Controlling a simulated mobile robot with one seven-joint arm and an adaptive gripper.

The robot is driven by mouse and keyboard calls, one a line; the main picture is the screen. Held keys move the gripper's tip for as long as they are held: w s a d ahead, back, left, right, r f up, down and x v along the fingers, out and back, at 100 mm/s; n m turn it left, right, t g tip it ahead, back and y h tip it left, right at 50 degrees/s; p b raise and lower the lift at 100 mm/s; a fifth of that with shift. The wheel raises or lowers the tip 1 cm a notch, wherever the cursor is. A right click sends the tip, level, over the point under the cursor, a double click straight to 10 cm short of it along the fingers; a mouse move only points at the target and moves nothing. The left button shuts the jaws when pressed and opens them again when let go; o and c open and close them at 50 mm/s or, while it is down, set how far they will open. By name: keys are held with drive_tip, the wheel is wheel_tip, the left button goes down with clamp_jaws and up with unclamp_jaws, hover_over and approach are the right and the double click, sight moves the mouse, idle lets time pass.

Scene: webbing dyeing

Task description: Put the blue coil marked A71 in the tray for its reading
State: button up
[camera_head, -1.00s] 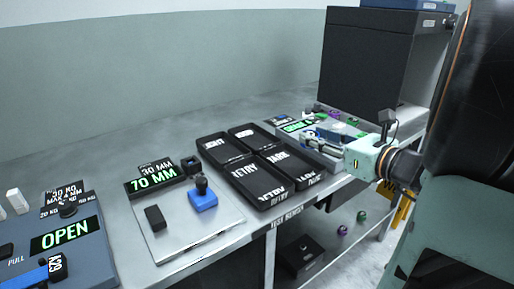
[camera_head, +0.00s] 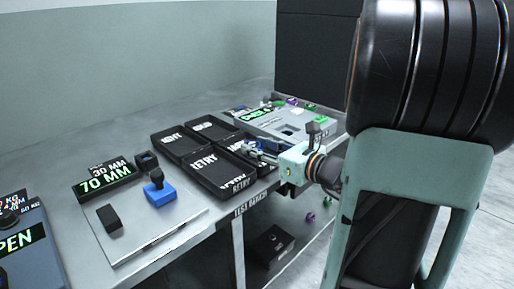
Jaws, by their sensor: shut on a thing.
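My gripper (camera_head: 262,151) reaches in from the right, low over the right-hand trays. It is shut on a small bluish thing at its tips, which fits the blue coil; its outline is mostly hidden and no A71 mark can be read. Four black trays stand together on the bench: one reading like LIGHT (camera_head: 158,146) at back left, one with an unclear label (camera_head: 190,124) at back right, RETRY (camera_head: 193,178) at front left, and one at front right that my gripper partly covers. I cannot tell whether the held thing touches a tray.
A grey device (camera_head: 310,133) with a green display stands behind the gripper, with small purple and green coils around it. A plate (camera_head: 135,235) with a 70 MM display (camera_head: 105,181) and a blue block (camera_head: 160,195) lies left. A black box (camera_head: 272,245) is below the bench.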

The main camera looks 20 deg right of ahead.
drive_tip(key=shift+f, duration=0.15)
drive_tip(key=o, duration=0.9)
drive_tip(key=shift+o, duration=0.2)
drive_tip(key=shift+r, duration=0.3)
drive_tip(key=p+v, duration=0.2)
drive_tip(key=v, duration=1)
drive_tip(key=shift+f, duration=0.2)
